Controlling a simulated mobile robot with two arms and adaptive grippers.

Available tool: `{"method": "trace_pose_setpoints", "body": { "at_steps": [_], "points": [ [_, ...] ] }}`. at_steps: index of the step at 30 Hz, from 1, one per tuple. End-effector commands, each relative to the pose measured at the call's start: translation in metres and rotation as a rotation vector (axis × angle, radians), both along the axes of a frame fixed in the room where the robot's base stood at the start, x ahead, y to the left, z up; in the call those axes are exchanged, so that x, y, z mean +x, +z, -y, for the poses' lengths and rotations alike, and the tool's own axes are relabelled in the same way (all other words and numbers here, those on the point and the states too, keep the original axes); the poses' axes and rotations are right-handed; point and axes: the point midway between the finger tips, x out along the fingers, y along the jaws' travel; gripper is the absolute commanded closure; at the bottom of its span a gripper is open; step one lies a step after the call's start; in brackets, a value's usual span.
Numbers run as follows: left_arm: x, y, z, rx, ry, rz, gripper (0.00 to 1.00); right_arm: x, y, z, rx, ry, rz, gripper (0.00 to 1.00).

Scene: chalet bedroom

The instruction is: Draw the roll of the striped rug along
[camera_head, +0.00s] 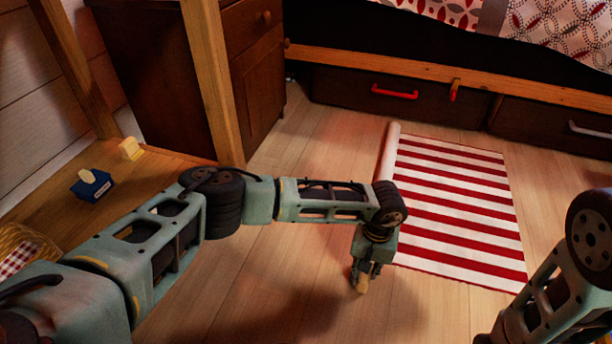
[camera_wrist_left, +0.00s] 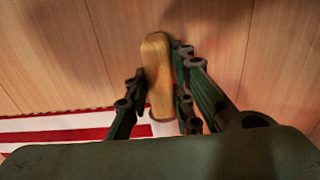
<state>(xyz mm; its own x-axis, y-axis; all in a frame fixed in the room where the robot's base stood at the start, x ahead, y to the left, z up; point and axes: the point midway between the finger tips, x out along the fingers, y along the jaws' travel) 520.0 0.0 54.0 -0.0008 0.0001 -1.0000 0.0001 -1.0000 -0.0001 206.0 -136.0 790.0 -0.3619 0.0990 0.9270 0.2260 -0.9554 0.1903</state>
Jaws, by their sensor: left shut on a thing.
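The striped rug (camera_head: 460,205) lies flat on the floor, red and white. Its roll (camera_head: 388,152) is a pale tube along the left edge, partly hidden by my left arm. A wooden rod end (camera_head: 362,285) sticks out at the roll's near end. My left gripper (camera_head: 361,275) points down there and is shut on this rod end. In the left wrist view the rod end (camera_wrist_left: 157,62) sits between the fingers of the gripper (camera_wrist_left: 158,90), with the rug's stripes (camera_wrist_left: 75,130) at left. My right arm shows at the right edge; its gripper is out of view.
The bed's drawers (camera_head: 365,92) and wooden rail stand behind the rug. A dark cabinet (camera_head: 258,85) stands at back left. A wooden table (camera_head: 140,185) at left bears a blue tissue box (camera_head: 91,186) and a yellow block (camera_head: 131,149). Floor left of the roll (camera_head: 310,150) is clear.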

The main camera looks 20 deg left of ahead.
Motion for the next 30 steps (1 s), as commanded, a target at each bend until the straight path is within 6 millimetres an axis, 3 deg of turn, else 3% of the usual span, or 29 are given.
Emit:
{"method": "trace_pose_setpoints", "body": {
  "at_steps": [10, 22, 30],
  "points": [
    [0.001, 0.0, 0.004, -0.001, 0.0, 0.002, 1.0, 0.0, 0.0, 0.0, 0.0, 0.0, 0.0, 0.6],
    [0.001, 0.0, 0.042, -0.001, -0.002, 0.003, 1.0, 0.0, 0.0, 0.0, 0.0, 0.0, 0.0, 0.6],
    [0.001, 0.0, 0.051, -0.001, 0.0, 0.003, 1.0, 0.0, 0.0, 0.0, 0.0, 0.0, 0.0, 0.6]
  ]
}}
